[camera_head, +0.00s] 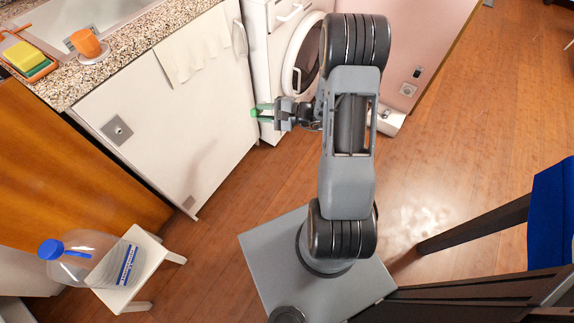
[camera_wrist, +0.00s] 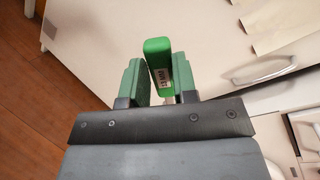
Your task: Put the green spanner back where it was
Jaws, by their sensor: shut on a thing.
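My gripper (camera_wrist: 158,85) is shut on the green spanner (camera_wrist: 157,58), which sticks out beyond the two dark green fingers in the wrist view. The spanner's green end carries a pale label with dark lettering. In the head view my gripper (camera_head: 264,111) points left, in front of the white cabinet door near the washing machine. A small bit of green shows there, and I cannot tell spanner from fingers.
A granite counter (camera_head: 120,55) with a sink, orange cup (camera_head: 86,43) and sponges (camera_head: 22,56) is at upper left. The washing machine (camera_head: 270,50) stands behind my arm. A stool (camera_head: 140,275) bears a large bottle (camera_head: 100,258). Wooden floor (camera_head: 230,195) is clear between.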

